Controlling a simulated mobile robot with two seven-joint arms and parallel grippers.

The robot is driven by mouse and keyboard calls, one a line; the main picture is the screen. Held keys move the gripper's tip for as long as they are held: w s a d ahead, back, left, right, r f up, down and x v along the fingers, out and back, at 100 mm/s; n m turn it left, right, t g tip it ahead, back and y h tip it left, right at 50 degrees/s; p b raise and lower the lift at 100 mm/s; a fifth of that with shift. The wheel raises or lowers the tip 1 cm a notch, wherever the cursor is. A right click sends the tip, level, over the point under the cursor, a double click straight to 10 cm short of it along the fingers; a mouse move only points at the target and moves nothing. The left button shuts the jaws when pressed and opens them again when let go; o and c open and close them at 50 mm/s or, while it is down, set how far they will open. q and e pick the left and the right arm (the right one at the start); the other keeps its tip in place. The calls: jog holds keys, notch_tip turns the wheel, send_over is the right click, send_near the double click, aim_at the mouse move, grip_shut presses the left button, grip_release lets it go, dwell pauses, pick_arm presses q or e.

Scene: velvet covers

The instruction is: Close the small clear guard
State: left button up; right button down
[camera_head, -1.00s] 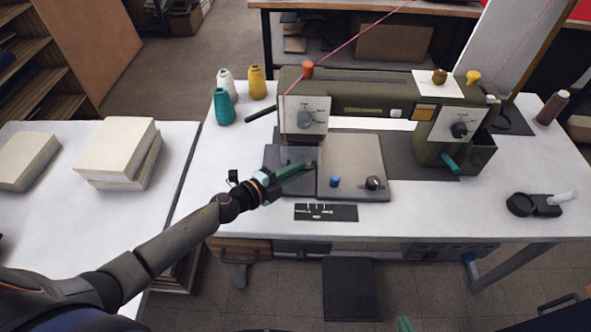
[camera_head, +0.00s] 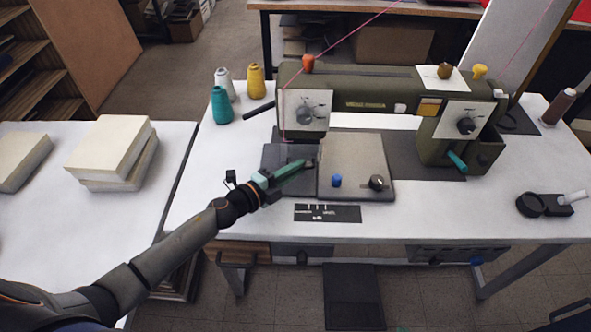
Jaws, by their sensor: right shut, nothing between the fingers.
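I cannot make out the small clear guard or its position; its clear material does not stand out near the needle end of the olive sewing machine (camera_head: 365,95). My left gripper (camera_head: 308,163), with teal fingers, reaches over the dark plate (camera_head: 279,156) below the machine's needle head (camera_head: 305,109). Its fingers look close together, but I cannot tell whether they are shut or touch anything. They hide part of the plate. Only a teal sliver of my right gripper (camera_head: 403,329) shows at the bottom edge, away from the machine.
A grey plate (camera_head: 352,160) carries a blue knob (camera_head: 336,180) and a dark knob (camera_head: 377,182). A black labelled strip (camera_head: 335,213) lies in front. Thread cones (camera_head: 222,105) stand at the back left; a black round tool (camera_head: 530,204) lies at right. White table (camera_head: 440,215) is clear between.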

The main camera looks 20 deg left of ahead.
pick_arm(q)
jog(key=o, duration=0.5)
jog(key=v, duration=1)
jog(key=shift+s+a+b, duration=0.2)
jog(key=shift+s+b, duration=0.1)
jog(key=shift+s, duration=0.05)
jog(key=shift+v, duration=0.85)
